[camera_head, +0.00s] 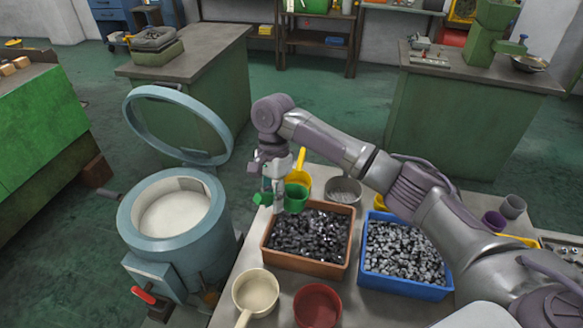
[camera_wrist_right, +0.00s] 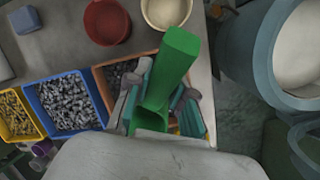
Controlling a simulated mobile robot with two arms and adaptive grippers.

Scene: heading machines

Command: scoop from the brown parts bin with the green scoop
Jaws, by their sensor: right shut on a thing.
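The green scoop (camera_head: 297,196) is held in my right gripper (camera_head: 274,190), over the back left corner of the brown parts bin (camera_head: 304,264). The bin holds many dark metal parts. In the right wrist view the scoop's handle (camera_wrist_right: 179,55) sticks out between the two fingers of my right gripper (camera_wrist_right: 160,103), and its cup is partly hidden by the wrist. I cannot tell whether anything lies in the cup. The brown bin also shows in the right wrist view (camera_wrist_right: 98,78), partly behind the fingers. My left gripper is not in view.
A blue bin (camera_head: 405,286) of lighter parts stands right of the brown bin. A yellow scoop (camera_head: 300,178) and a grey cup (camera_head: 343,190) stand behind it. A cream scoop (camera_head: 255,293) and red cup (camera_head: 317,306) stand in front. A round blue-grey vessel (camera_head: 165,246) with its lid open stands left.

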